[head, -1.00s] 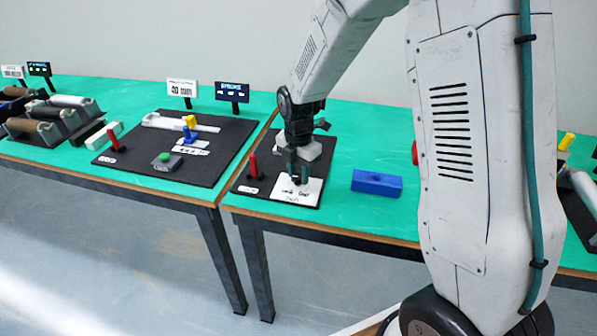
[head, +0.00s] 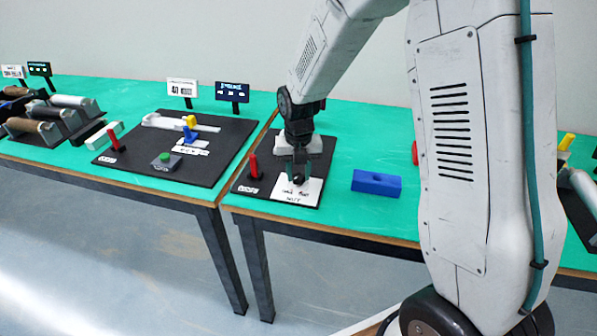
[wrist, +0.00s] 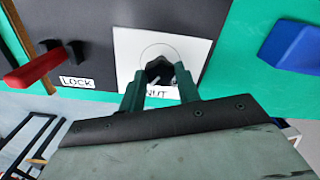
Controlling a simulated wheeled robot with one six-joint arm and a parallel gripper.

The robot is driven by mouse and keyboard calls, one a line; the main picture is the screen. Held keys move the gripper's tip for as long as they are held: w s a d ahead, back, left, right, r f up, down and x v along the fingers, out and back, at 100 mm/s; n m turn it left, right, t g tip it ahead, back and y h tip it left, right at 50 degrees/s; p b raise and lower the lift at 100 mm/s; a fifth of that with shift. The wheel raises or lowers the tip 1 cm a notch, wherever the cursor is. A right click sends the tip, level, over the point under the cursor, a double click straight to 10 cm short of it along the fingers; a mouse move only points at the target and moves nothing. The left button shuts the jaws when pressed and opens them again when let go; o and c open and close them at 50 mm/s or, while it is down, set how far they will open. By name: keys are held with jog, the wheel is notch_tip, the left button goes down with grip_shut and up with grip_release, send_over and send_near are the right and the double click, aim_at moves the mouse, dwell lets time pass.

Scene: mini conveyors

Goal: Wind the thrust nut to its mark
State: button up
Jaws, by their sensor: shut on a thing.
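The thrust nut (wrist: 157,67) is a small black piece on a white plate (wrist: 195,55) with a thin circle around it and a label reading NUT. In the head view the nut (head: 298,181) shows as a dark spot on the white plate (head: 313,188). My gripper (wrist: 160,92) points down with its two green fingers shut on the nut. In the head view my gripper (head: 299,174) stands upright over the plate. The fingers hide part of the nut and label. I cannot make out the mark.
A red lever (wrist: 30,73) labelled LOCK stands left of the plate on the same black board (head: 240,185). A blue block (head: 376,183) lies to the right. Another black board (head: 205,175) with a green button (head: 165,157) is on the left table.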

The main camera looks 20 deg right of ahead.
aim_at(298, 176)
jog(key=shift+w+n, duration=0.1)
jog(key=shift+n, duration=0.3)
jog(key=o, duration=1)
jog(key=shift+c, duration=0.2)
notch_tip(298, 176, up, 8)
jog(key=shift+f, duration=0.1)
